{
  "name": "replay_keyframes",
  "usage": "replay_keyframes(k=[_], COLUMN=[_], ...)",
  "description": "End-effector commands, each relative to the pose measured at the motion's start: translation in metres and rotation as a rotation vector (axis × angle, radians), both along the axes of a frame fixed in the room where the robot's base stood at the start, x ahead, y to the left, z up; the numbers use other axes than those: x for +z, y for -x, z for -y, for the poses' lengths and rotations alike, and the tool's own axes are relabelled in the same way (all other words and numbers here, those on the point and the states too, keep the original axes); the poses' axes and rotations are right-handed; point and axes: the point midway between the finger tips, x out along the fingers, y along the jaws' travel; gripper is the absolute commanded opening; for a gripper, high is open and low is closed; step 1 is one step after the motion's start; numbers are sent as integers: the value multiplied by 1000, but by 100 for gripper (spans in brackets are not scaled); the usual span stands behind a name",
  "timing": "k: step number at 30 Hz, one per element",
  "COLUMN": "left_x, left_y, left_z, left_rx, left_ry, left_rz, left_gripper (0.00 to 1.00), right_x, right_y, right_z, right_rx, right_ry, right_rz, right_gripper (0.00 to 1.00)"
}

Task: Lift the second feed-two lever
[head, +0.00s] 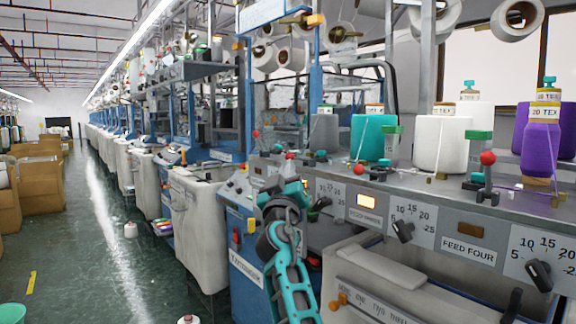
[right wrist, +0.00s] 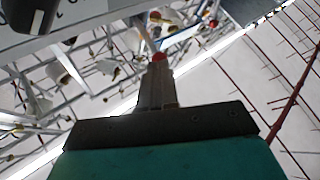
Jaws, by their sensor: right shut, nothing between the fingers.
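My right gripper (head: 289,172) is on its teal arm at the middle of the head view, in front of the machine's grey control rail. Its fingers are shut with nothing between them; they also show in the right wrist view (right wrist: 156,85). A small red knob (head: 290,156) shows at the fingertips, and red shows at the tips in the wrist view too. I cannot tell whether they touch. The feed-two label and lever are not clearly readable; my gripper covers part of that area. Another red-knobbed lever (head: 487,158) stands upright farther right. My left gripper is not in view.
Yarn cones, one teal (head: 373,137), one white (head: 441,143) and one purple (head: 541,140), stand on the shelf behind the rail. Black dial knobs (head: 403,230) stick out of the front panel. A FEED FOUR label (head: 462,252) is at right. The aisle floor (head: 110,240) at left is mostly free.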

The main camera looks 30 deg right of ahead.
Motion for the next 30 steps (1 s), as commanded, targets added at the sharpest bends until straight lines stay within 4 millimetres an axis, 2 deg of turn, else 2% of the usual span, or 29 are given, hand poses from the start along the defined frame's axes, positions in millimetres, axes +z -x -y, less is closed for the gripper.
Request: replay_keyframes(k=[6,30], left_x=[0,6], left_y=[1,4], left_z=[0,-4], left_rx=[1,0], left_ry=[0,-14], left_rz=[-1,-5], left_gripper=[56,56], right_x=[5,13], right_y=[-7,-7], right_z=[6,6], right_rx=[-1,1], right_ry=[1,-76], right_rz=[0,-5], right_gripper=[0,0])
